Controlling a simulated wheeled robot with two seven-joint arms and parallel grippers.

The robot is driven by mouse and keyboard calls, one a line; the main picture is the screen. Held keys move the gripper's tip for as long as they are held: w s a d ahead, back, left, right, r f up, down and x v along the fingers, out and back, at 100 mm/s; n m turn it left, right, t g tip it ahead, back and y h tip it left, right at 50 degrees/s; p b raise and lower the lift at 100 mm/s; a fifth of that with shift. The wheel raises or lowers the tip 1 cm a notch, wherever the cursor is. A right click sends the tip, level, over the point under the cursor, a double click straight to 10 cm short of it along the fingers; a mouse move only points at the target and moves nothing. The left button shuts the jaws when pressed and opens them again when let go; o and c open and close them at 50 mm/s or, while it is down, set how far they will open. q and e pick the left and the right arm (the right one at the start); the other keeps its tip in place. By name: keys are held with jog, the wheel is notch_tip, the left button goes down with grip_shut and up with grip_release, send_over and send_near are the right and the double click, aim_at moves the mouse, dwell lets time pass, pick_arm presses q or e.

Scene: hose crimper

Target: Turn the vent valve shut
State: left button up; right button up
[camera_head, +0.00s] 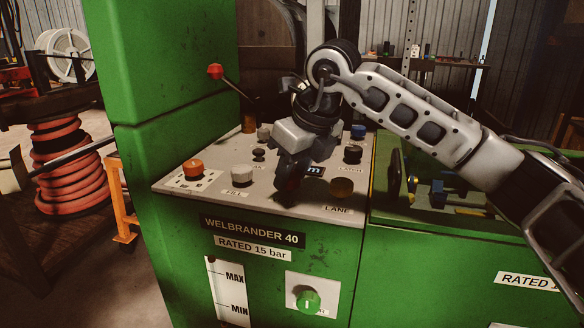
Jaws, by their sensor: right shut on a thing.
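My right gripper (290,182) reaches down from the right over the sloping grey control panel (222,203) of the green machine. Its fingers are shut on a dark reddish knob at the panel's front middle. The fingers and wrist cover most of this knob and any label by it, so I cannot read whether it is marked as the vent valve or tell its turned position. My left gripper is not in view.
Around the gripper stand an orange knob (193,168), a white knob (241,173) by FILL, a brown knob (341,188) by LANE and a black knob (353,154) by LATCH. A red-tipped lever (215,71) rises behind.

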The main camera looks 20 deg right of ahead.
jog(key=shift+d+r+n, duration=0.1)
jog(key=shift+n, duration=0.4)
jog(key=shift+w+n+y+p, duration=0.1)
jog(key=shift+n+y+p, duration=0.5)
jog(key=shift+n, duration=0.4)
jog(key=n+g+p, duration=0.1)
jog(key=n, duration=0.1)
jog(key=shift+w+d+r+n+y+p, duration=0.1)
jog(key=shift+n+y+p, duration=0.2)
jog(key=n+g+p, duration=0.1)
jog(key=n, duration=0.1)
jog(key=shift+n+y+p, duration=0.3)
jog(key=shift+n+p, duration=0.05)
jog(key=shift+n, duration=0.05)
jog(key=n+g+p, duration=0.1)
jog(key=n, duration=0.1)
jog(key=n+p, duration=0.1)
jog(key=n, duration=0.1)
jog(key=shift+w+g, duration=0.2)
jog(key=shift+g, duration=0.2)
jog(key=shift+n+g+p, duration=0.4)
jog(key=shift+n, duration=0.5)
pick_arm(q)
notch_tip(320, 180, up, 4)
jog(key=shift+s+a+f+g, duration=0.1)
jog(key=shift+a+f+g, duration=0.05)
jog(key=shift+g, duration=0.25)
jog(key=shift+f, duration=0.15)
pick_arm(e)
jog(key=shift+n, duration=0.3)
